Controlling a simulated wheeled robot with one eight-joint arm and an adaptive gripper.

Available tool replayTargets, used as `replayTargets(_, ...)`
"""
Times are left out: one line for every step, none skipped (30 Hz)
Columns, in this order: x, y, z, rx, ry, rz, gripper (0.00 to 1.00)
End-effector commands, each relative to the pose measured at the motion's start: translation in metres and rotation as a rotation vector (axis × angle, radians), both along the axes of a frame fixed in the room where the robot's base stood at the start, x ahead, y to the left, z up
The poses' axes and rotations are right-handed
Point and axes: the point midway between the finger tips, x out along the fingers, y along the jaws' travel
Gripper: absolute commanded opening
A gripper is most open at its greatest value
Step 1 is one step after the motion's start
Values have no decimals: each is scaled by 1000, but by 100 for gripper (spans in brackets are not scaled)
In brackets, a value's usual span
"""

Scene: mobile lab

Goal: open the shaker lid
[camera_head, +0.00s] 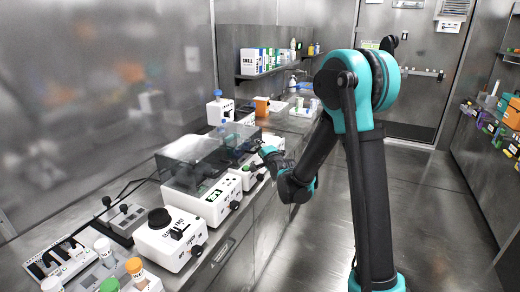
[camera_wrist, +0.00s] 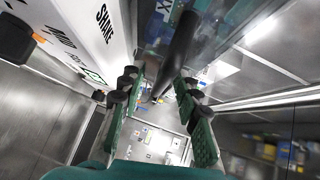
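A white shaker with a smoky see-through lid (camera_head: 236,134) stands on the bench in the head view, just beyond a similar lidded device. In the wrist view a white housing (camera_wrist: 93,30) marked "SHAKE" fills the upper left, and a black bar handle (camera_wrist: 181,45) runs down from the see-through lid (camera_wrist: 225,35). My gripper (camera_head: 264,153) is at the front of the shaker. In the wrist view my gripper (camera_wrist: 157,84) is open, its green-padded fingers apart. The handle's end reaches between them, nearer the right finger; I cannot tell whether they touch. The lid looks down.
The similar lidded device (camera_head: 215,200) stands nearer me. A white device with a black round top (camera_head: 167,238) and racks of capped bottles (camera_head: 133,265) stand at the bench's near end. A shelf with boxes (camera_head: 262,70) is on the far wall. The floor (camera_head: 430,200) right of my arm is clear.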

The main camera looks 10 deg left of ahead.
Motion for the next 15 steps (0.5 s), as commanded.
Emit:
replayTargets(0,0,0,0,0,0,26)
replayTargets(0,0,0,0,0,0,23)
replayTargets(0,0,0,0,0,0,18)
replayTargets(0,0,0,0,0,0,14)
replayTargets(0,0,0,0,0,0,10)
replayTargets(0,0,0,0,0,0,5)
replayTargets(0,0,0,0,0,0,1)
replayTargets(0,0,0,0,0,0,0)
replayTargets(0,0,0,0,0,0,0)
replayTargets(0,0,0,0,0,0,0)
replayTargets(0,0,0,0,0,0,0)
replayTargets(0,0,0,0,0,0,0)
replayTargets(0,0,0,0,0,0,0)
replayTargets(0,0,0,0,0,0,0)
replayTargets(0,0,0,0,0,0,0)
